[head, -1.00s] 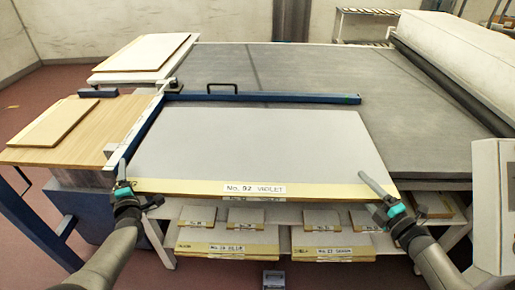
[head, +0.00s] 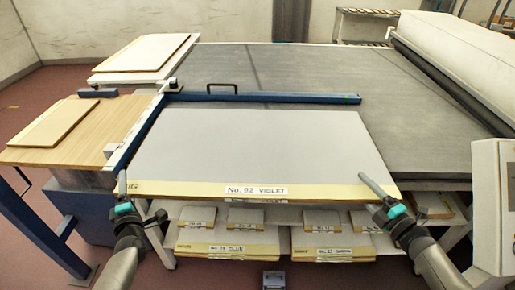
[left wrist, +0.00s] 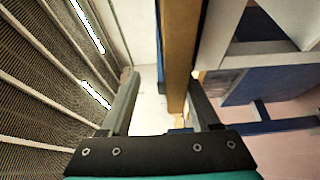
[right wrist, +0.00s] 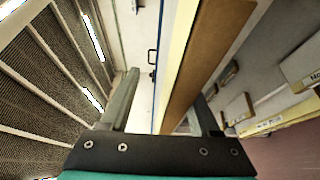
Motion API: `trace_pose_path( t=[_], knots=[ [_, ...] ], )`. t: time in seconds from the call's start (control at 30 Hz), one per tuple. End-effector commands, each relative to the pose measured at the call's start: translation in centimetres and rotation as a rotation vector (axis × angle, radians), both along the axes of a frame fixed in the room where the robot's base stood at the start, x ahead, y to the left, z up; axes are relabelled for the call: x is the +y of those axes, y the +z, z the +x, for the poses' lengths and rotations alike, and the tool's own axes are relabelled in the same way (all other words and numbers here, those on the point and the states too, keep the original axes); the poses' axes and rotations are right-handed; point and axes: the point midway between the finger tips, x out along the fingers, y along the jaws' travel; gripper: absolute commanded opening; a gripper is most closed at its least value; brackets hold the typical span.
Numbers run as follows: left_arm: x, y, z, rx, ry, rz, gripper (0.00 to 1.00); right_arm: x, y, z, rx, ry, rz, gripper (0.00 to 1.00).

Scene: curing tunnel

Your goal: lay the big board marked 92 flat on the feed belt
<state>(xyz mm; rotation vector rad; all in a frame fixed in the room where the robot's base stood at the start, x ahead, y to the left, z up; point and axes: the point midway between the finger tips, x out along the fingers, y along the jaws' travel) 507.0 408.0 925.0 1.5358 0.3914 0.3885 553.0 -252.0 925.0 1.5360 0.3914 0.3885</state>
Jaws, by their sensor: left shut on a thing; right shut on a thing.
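The big board marked 92 (head: 250,150) has a pale grey top and a yellow front edge labelled "No. 92 VIOLET". It lies roughly level over the near part of the grey feed belt (head: 310,75), its front edge towards me. My left gripper (head: 123,184) is shut on its front left corner; its edge (left wrist: 178,55) passes between the fingers in the left wrist view. My right gripper (head: 376,188) is shut on the front right part; the edge (right wrist: 208,72) shows between those fingers too. Whether its underside touches the belt is hidden.
A blue bar (head: 260,98) with a black handle crosses the belt just beyond the board. A wooden side table (head: 110,125) with a smaller board stands left. Labelled boards (head: 228,249) lie on a shelf below. A white housing (head: 460,60) borders the belt at right.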

Motion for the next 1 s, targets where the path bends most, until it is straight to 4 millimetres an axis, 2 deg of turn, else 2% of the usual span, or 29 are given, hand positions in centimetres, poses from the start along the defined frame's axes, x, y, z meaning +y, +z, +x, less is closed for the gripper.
trace_pose_path(
  t=[0.23, 0.57, 1.0],
  knots=[
    [-1.1, 0.0, -1.9, -0.002, 0.000, 0.000, 0.57, 0.2, 0.3, 0.1, -0.008, 0.003, 0.004, 0.56],
    [-1.3, 0.1, -2.5, -0.001, 0.001, 0.002, 0.57, -0.2, 0.3, -0.3, -0.008, 0.002, 0.003, 0.56],
    [-1.3, 0.1, -2.4, -0.002, 0.001, 0.002, 0.57, -2.6, 0.1, -4.5, -0.003, 0.000, 0.001, 0.56]
  ],
)
